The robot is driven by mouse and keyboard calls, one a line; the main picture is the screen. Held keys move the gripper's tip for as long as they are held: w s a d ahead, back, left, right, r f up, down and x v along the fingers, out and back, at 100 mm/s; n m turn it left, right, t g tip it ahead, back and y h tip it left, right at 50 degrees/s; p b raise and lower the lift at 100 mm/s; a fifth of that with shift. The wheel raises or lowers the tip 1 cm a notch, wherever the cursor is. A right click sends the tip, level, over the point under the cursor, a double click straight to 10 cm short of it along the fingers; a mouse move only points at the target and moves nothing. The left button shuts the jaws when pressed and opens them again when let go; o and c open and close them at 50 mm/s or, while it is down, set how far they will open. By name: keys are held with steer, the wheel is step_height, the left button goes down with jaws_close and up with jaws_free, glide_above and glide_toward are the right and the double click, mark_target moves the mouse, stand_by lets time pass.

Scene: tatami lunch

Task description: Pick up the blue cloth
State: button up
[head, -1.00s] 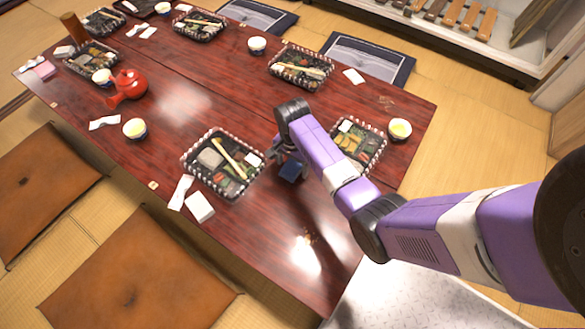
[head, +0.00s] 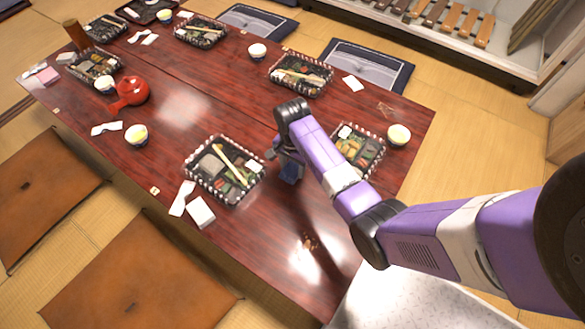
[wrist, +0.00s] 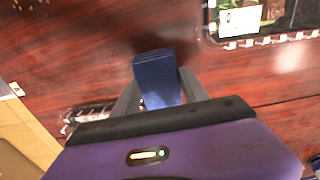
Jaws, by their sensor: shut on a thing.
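The blue cloth (wrist: 157,75) is a small dark blue folded piece between the two fingers of my gripper (wrist: 160,92) in the wrist view. My gripper is shut on it. In the head view the cloth (head: 290,171) shows as a dark blue patch below my gripper (head: 287,157), over the red-brown table (head: 262,235) between two lunch boxes. My wrist hides part of the gripper there. I cannot tell exactly how high the cloth is above the table.
One lunch box (head: 224,170) is close left of my gripper and another (head: 357,150) close right. White napkins (head: 200,212) lie at the front left. The table's near right part is clear.

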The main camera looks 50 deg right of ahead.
mark_target(292, 167)
step_height(292, 167, up, 18)
steer(key=p, duration=0.5)
steer(key=shift+f+p, duration=0.25)
steer(key=shift+p, duration=0.1)
